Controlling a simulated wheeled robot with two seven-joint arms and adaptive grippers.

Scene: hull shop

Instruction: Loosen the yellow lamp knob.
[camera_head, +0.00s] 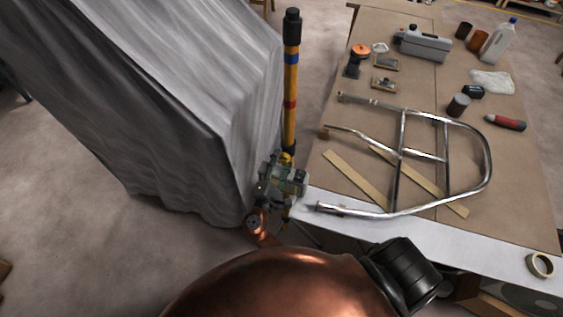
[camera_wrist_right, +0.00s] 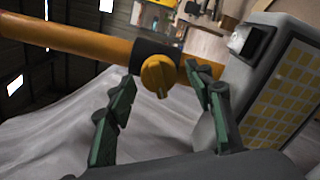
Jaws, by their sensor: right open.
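The yellow lamp knob (camera_wrist_right: 158,74) sits on a black collar (camera_wrist_right: 147,55) around an orange-yellow pole (camera_wrist_right: 85,42) in the right wrist view. My right gripper (camera_wrist_right: 160,80) is open, with one green finger on each side of the knob in the picture. I cannot tell whether either finger touches it. My left gripper is not in view.
A grey draped cover (camera_head: 160,80) stands close left of the pole. A workbench (camera_head: 335,205) is close on the right, bearing a bent metal tube frame (camera_head: 404,150), wooden strips and bottles. A grey housing with yellow squares (camera_wrist_right: 280,95) is right of the fingers in the wrist view.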

